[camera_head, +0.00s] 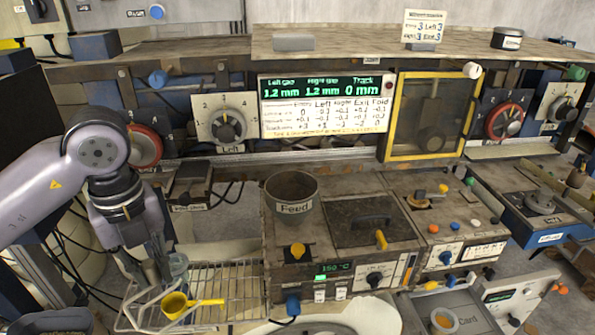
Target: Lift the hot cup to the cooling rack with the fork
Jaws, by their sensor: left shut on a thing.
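My left gripper (160,272) points down over the left end of the wire cooling rack (225,277). It is shut on a thin piece that looks like the fork, mostly hidden by the fingers. A small grey cup (179,262) shows just right of the fingertips, above the rack's left part; I cannot tell whether it rests on the rack or hangs from the fork. A yellow cup-like scoop (176,304) with a handle to the right lies at the rack's front left. My right gripper is not in view.
A machine with a round pot marked Feed (292,190) and a 150 °C display (336,267) stands right of the rack. A white round dish (325,326) lies at the front. A tray with an orange cup (444,320) is at the front right. The rack's right part is bare.

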